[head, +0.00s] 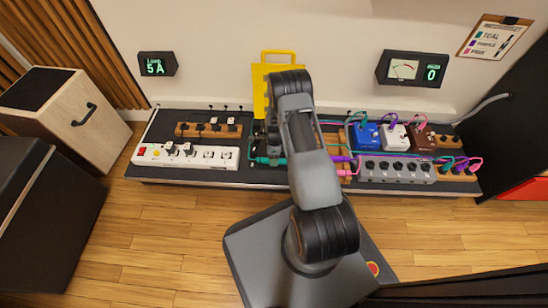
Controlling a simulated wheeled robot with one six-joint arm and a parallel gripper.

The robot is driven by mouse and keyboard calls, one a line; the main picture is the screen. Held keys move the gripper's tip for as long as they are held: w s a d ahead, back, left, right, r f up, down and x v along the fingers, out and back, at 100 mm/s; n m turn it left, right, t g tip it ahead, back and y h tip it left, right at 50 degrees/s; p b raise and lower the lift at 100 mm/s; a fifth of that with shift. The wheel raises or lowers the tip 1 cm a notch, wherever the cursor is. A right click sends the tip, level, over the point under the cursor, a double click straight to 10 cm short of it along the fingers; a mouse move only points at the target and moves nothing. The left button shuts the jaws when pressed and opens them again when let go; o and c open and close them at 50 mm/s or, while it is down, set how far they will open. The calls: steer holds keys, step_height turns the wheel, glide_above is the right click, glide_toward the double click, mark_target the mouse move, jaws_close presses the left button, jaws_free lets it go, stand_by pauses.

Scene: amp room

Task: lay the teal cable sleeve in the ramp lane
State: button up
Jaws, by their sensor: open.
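A teal piece (267,161), which looks like the teal cable sleeve, lies on the dark board just left of my arm. Its right end runs behind the arm. A purple piece (341,158) and a pink piece (346,172) show just right of the arm. My gripper (274,147) is mostly hidden behind my own arm, with only a dark part showing close to the teal piece. It is open, and I see nothing held. The ramp lane cannot be made out; the board's middle is covered by my arm.
A white power strip (187,155) lies on the board's left. Blue, white and brown pedals (366,137) and a grey multi-socket box (397,170) stand on the right with cables. A yellow handled panel (262,90) stands upright behind. A speaker cabinet (88,112) is left.

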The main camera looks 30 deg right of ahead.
steer(key=p+v, duration=0.6)
steer(key=v, duration=0.7)
steer(key=shift+r, duration=0.4)
steer(key=shift+w, duration=0.1)
